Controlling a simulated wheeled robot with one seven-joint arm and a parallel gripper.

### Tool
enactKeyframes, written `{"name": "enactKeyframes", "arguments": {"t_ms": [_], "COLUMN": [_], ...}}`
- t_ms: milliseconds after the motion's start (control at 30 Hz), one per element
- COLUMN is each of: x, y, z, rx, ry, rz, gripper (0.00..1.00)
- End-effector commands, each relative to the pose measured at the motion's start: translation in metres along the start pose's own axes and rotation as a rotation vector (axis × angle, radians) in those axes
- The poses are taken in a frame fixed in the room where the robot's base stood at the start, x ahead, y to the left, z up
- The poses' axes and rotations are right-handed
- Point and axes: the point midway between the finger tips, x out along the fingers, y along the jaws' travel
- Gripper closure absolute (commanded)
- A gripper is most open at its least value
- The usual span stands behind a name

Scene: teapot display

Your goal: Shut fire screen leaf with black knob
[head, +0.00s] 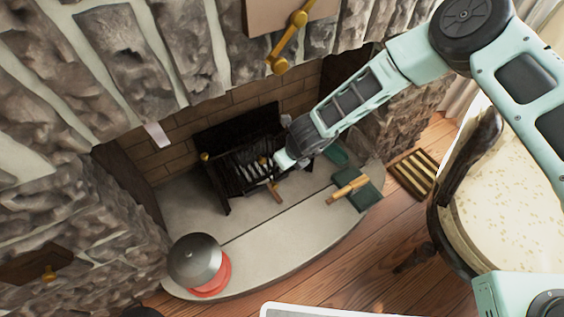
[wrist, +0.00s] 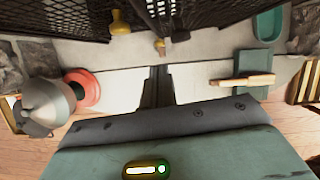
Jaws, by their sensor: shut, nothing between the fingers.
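The black mesh fire screen (head: 235,140) stands on the hearth in front of the firebox. In the wrist view two mesh leaves show at the top, a left leaf (wrist: 55,15) and a right leaf (wrist: 205,12) standing at an angle to it. A brass-coloured knob (wrist: 119,22) sits by the left leaf. A small dark knob (wrist: 180,36) shows at the lower edge of the right leaf. My gripper (wrist: 158,72) is shut and empty, just below the dark knob in the picture; contact cannot be told. In the head view my gripper (head: 277,162) is at the screen's right side, partly hiding it.
A green block with a wooden-handled tool (head: 348,188) lies at the right. A slatted crate (head: 414,172) and a round table (head: 508,190) stand further right. The front hearth stone (head: 280,235) is clear.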

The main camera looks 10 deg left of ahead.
Motion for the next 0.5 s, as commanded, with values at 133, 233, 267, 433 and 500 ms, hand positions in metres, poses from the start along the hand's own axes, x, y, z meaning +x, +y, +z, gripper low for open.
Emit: {"name": "enactKeyframes", "arguments": {"t_ms": [133,233,267,433,500], "x": [-0.025,-0.04,-0.045,-0.073,-0.082], "y": [0.0,-0.001,-0.001,0.0,-0.001], "z": [0.003,0.003,0.003,0.003,0.003], "rx": [-0.003,-0.001,-0.001,-0.002,-0.001], "ry": [-0.004,-0.005,-0.004,-0.004,-0.004], "rz": [-0.001,-0.002,-0.002,-0.001,-0.001], "gripper": [1.0,1.0,1.0,1.0,1.0]}}
